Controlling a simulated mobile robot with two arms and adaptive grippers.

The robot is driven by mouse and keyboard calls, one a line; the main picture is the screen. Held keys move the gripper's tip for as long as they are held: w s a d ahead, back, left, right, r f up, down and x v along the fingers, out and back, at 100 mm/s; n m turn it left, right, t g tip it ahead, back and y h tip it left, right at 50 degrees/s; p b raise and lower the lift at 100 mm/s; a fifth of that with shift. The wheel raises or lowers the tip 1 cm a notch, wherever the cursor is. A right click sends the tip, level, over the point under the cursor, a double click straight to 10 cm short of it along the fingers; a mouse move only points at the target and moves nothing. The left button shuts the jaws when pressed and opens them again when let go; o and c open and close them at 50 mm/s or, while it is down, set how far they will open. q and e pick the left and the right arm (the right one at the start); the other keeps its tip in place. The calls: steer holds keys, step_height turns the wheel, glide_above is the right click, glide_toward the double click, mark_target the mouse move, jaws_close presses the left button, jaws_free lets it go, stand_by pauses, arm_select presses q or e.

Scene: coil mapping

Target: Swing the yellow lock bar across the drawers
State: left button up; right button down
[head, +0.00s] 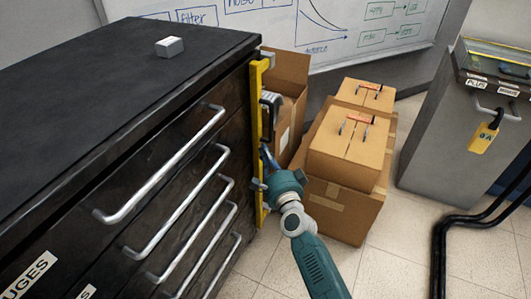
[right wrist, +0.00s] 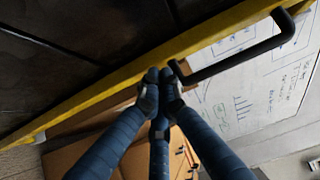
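The yellow lock bar (head: 255,130) stands upright along the right edge of the black drawer cabinet's front, beside the drawers and not across them. In the right wrist view the bar (right wrist: 120,78) runs diagonally behind my fingers. A black handle (head: 270,103) sticks out from the bar; it also shows in the right wrist view (right wrist: 240,53). My right gripper (head: 266,158) is just below this handle. Its fingertips (right wrist: 161,78) are together near the handle's lower end, with nothing visibly held between them; whether they touch the handle or bar is unclear. My left gripper is out of view.
The drawers have long silver handles (head: 180,217) and look shut. A small grey block (head: 169,46) lies on the cabinet top (head: 100,75). Cardboard boxes (head: 346,160) stand right of the bar. A grey bin (head: 440,140) and black cables (head: 438,240) are farther right.

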steer(key=v, duration=1.2)
steer(key=shift+f, duration=0.1)
